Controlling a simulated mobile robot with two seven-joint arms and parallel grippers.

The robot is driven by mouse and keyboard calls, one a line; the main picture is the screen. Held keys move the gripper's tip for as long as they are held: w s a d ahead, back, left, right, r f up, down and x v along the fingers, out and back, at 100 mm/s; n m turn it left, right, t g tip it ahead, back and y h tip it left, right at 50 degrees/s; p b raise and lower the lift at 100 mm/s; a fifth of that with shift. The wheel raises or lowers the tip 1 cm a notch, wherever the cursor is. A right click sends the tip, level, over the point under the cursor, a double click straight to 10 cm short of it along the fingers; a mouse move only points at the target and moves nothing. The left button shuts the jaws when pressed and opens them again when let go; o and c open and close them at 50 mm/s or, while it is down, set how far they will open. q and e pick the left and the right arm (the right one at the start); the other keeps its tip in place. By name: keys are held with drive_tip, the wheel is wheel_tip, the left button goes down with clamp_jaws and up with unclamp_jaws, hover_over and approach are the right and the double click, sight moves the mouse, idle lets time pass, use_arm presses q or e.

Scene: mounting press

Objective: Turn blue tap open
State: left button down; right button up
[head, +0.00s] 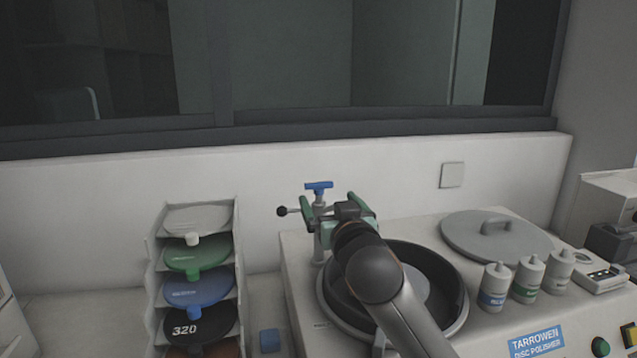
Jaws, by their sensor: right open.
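The blue tap (319,186) is a small T-shaped blue handle on top of a metal pipe at the back left of the disc polisher (400,222). My right gripper (331,204) reaches in from the front with its green-edged fingers apart. In the picture one finger is left of the tap's stem and the other is to its right, with the blue handle showing above and between them. I cannot tell whether either finger touches the tap. The arm hides part of the polisher's bowl. My left gripper is not in view.
A black-knobbed lever (282,211) sticks out left of the tap. The round bowl (453,305) lies under my right arm. A grey lid (495,237) and several bottles (527,279) stand to the right.

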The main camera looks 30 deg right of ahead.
sight(322, 186)
drive_tip(key=p+x, duration=0.1)
drive_tip(key=x, duration=0.8)
drive_tip(key=shift+p, duration=0.35)
drive_tip(key=c, duration=1.3)
drive_tip(key=shift+n+y, duration=0.4)
drive_tip(key=shift+y, duration=0.2)
drive_tip(key=shift+n+t+y, duration=0.3)
drive_tip(key=shift+n+y, duration=0.8)
drive_tip(key=shift+y, duration=0.4)
drive_tip(key=shift+n+y, duration=1.2)
drive_tip(key=shift+y, duration=0.9)
drive_tip(key=shift+n+y, duration=0.4)
drive_tip(key=shift+y, duration=0.2)
